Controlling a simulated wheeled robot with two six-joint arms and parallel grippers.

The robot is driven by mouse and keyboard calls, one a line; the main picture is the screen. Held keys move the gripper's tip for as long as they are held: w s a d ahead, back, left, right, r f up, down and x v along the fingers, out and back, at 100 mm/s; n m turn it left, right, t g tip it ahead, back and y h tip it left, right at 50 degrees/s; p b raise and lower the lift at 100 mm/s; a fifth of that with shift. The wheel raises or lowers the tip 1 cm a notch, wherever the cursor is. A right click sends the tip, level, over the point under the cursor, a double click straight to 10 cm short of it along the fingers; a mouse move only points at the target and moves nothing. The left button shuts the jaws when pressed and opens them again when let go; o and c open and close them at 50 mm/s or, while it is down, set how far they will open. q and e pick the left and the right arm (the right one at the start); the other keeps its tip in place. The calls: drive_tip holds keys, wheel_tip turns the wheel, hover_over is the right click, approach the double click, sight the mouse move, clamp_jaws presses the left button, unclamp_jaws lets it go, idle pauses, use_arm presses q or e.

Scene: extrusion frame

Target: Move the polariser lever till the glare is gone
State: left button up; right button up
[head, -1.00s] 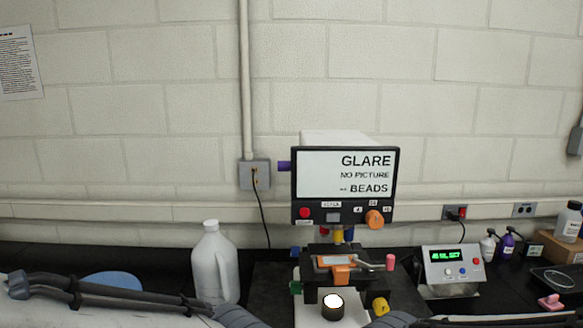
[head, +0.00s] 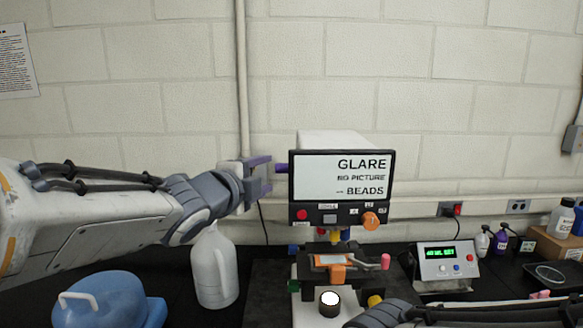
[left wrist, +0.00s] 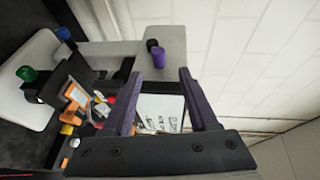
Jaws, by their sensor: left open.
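The microscope's display head (head: 342,177) stands in the middle of the head view, its white screen reading "GLARE", "NO PICTURE" and "BEADS". A purple lever (head: 281,168) sticks out from its left side. I take it to be the polariser lever; no label on it is readable. My left gripper (head: 267,174) is open, just left of the lever, with purple fingers pointing at it. In the left wrist view the purple lever (left wrist: 159,59) lies ahead between the two open fingers (left wrist: 160,75), and no contact shows. My right gripper is out of view.
Below the screen are an orange knob (head: 371,221) and the stage with an orange clip (head: 330,260). A white jug (head: 214,270) stands under my left arm, beside a blue container (head: 112,300). A control box (head: 448,262) stands to the right.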

sight(280, 169)
use_arm(q)
drive_tip(key=p+x, duration=0.2)
drive_tip(key=x, duration=0.7)
drive_tip(key=shift+w+d, duration=0.15)
drive_tip(key=shift+f, duration=0.1)
clamp_jaws()
idle(1.0)
